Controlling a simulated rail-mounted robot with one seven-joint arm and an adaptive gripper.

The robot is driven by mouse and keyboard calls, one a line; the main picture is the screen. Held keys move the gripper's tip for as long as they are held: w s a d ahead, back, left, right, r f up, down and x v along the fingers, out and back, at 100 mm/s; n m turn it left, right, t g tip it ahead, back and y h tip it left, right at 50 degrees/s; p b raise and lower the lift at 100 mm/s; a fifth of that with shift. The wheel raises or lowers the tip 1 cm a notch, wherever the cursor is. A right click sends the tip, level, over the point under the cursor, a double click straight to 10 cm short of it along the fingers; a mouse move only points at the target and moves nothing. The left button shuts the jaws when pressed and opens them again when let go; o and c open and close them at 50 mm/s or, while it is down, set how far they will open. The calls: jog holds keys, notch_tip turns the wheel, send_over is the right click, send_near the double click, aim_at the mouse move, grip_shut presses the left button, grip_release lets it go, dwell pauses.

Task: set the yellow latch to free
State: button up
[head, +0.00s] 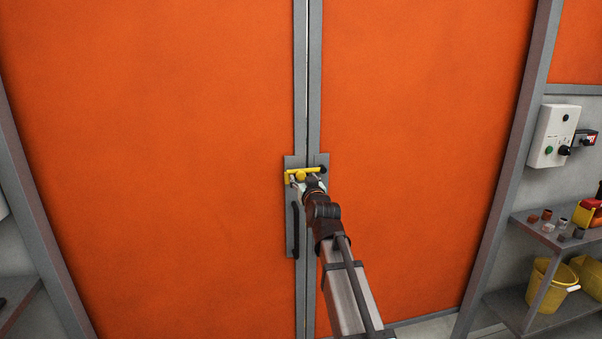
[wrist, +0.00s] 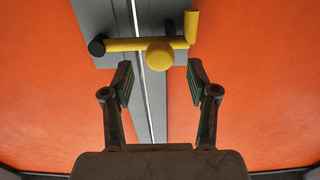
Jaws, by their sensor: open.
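The yellow latch (head: 301,175) lies level across the seam between two orange door panels, on grey plates. In the wrist view the latch (wrist: 125,45) has a round yellow knob near its middle, a black end at the left and an upturned yellow end at the right. My gripper (head: 312,184) is in front of the latch in the head view, hiding part of it. In the wrist view my gripper (wrist: 161,78) is open and empty. Its fingertips stand apart on either side below the knob, and I see no contact.
A black door handle (head: 295,230) stands upright below the latch on the left grey plate (head: 289,205). A control box (head: 553,137) hangs on the right wall. Below it are shelves (head: 540,232) with small parts and yellow buckets (head: 548,284).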

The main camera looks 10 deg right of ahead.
aim_at(302, 176)
jog(key=shift+w+a+p, duration=0.1)
jog(key=shift+w+p, duration=0.3)
jog(key=shift+w, duration=1.65)
grip_shut()
